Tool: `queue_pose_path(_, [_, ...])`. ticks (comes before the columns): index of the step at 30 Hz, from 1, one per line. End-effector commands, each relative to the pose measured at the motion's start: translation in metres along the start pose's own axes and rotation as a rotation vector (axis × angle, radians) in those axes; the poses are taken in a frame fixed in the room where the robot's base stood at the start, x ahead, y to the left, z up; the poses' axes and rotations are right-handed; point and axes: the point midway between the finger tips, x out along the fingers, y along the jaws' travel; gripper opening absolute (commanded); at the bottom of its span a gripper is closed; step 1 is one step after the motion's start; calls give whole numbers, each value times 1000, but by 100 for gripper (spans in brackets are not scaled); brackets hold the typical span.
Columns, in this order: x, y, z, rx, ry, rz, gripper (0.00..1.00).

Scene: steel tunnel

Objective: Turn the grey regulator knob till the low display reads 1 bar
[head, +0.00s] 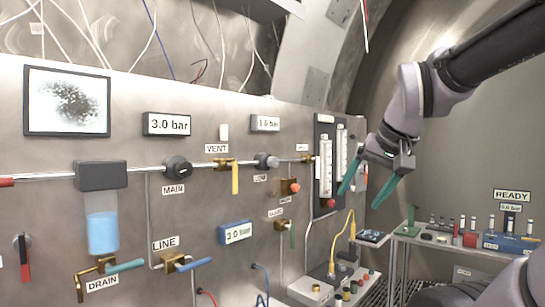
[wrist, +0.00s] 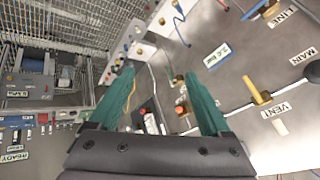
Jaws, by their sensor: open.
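The grey regulator knob (head: 267,160) sits on the pipe right of the yellow vent handle, above a small label that seems to read LOW. The low display (head: 265,123) above it reads about 1.6 bar; the last digit is hard to make out. My gripper (head: 361,198) is open and empty, its green fingers pointing down, right of the knob and in front of the flow-tube panel. In the wrist view my gripper (wrist: 158,75) also shows spread fingers with nothing between them. I cannot make out the grey knob there; a finger may hide it.
A dark MAIN knob (head: 177,169) and its 3.0 bar display (head: 167,124) are to the left. The yellow vent handle (head: 235,178) and an orange-red knob (head: 291,187) flank the grey knob. A side table (head: 405,236) with vials stands at right. Loose wires hang above.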

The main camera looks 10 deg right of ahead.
Motion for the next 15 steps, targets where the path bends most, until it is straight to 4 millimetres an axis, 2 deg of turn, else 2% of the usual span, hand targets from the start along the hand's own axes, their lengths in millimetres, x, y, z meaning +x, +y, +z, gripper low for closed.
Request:
queue_pose_path(5, [4,-5,0,40,-25,-16,82])
queue_pose_path(8, [18,-23,1,170,-107,-69,82])
queue_pose_path(11, [37,-56,-3,402,-238,-162,82])
queue_pose_path(15, [66,-107,-30,806,-439,-324,82])
